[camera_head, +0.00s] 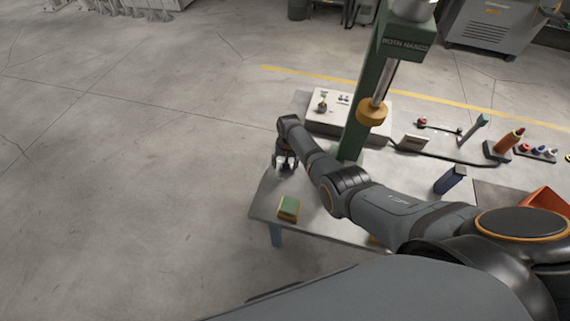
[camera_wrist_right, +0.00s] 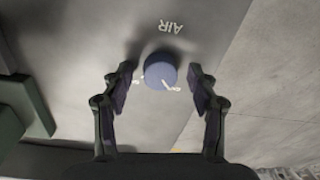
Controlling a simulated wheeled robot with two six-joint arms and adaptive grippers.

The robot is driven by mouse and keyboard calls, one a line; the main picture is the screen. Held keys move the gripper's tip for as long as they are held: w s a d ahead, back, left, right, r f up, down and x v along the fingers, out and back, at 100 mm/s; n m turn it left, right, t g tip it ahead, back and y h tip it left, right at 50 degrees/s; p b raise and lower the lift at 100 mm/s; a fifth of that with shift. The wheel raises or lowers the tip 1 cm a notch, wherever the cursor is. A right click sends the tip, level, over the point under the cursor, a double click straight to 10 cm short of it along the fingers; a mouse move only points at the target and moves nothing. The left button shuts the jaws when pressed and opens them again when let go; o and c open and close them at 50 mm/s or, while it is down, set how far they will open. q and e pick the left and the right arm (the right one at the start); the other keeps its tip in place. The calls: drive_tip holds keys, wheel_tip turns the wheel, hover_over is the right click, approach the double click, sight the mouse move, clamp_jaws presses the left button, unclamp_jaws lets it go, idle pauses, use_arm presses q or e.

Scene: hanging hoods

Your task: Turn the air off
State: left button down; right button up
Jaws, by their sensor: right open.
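A round blue-grey knob (camera_wrist_right: 160,70) sits on a grey metal surface with the white word AIR (camera_wrist_right: 171,26) beside it, in the right wrist view. Small white marks show at the knob's edge; I cannot tell its setting. My right gripper (camera_wrist_right: 161,90) is open, with one finger on each side of the knob. Gaps show between the fingers and the knob. In the head view my right gripper (camera_head: 285,164) is over the far left edge of the workbench (camera_head: 265,197), and the knob is hidden there. My left gripper is not in view.
A green press column (camera_head: 360,125) stands beside my right arm. A white panel box (camera_head: 347,124) is behind the gripper. A green-topped block (camera_head: 289,206) lies near the bench's left front. Several tools and buttons lie to the right. Open floor lies left.

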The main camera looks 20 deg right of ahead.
drive_tip(key=shift+r, duration=0.15)
wheel_tip(320, 180, up, 12)
drive_tip(key=shift+s+d, duration=0.15)
drive_tip(key=shift+d, duration=0.2)
idle(0.4)
